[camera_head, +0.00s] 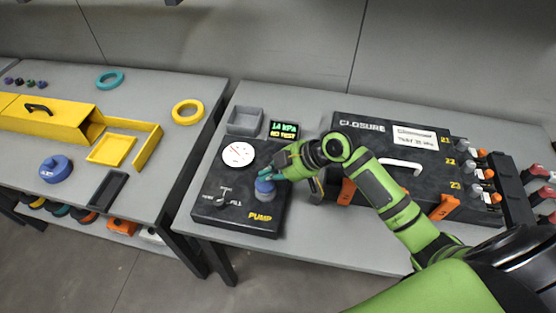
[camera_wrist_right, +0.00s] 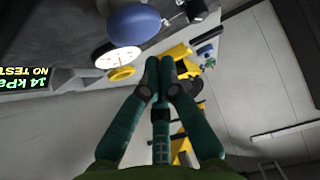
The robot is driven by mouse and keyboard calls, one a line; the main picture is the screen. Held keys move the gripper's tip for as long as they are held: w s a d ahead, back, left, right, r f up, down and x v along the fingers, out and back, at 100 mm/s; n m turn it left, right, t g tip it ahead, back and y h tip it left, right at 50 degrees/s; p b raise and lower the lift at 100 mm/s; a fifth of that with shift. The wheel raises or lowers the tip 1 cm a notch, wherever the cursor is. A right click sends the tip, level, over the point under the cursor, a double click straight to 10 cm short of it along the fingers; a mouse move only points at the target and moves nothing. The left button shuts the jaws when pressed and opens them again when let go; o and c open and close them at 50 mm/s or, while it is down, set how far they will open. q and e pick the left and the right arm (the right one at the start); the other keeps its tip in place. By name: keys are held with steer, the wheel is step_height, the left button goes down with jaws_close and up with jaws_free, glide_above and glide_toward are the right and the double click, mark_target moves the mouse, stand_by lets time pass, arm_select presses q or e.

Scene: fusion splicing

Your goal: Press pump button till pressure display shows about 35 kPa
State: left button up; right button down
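The black pump box (camera_head: 205,208) lies on the right table, with a round white gauge (camera_head: 239,154) and a blue pump button (camera_head: 265,187) above the word PUMP. The button also shows in the wrist view (camera_wrist_right: 134,24), as does the gauge (camera_wrist_right: 117,57). The pressure display (camera_head: 284,130) reads 14 kPa and NO TEST in green and yellow; it is partly cut off in the wrist view (camera_wrist_right: 25,82). My right gripper (camera_head: 269,175) is at the button; its fingertips (camera_wrist_right: 160,65) are together and empty. I cannot tell whether they touch the button. My left gripper is out of view.
A grey tray (camera_head: 245,121) stands behind the pump box. The black closure case (camera_head: 365,131) with numbered ports is to the right, under my right arm. The left table holds a yellow box (camera_head: 50,118), rings and a blue round part (camera_head: 55,169). A gap separates the tables.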

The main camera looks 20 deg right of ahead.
mark_target(265, 184)
steer(key=shift+d+f, duration=0.1)
steer(key=shift+f, duration=0.95)
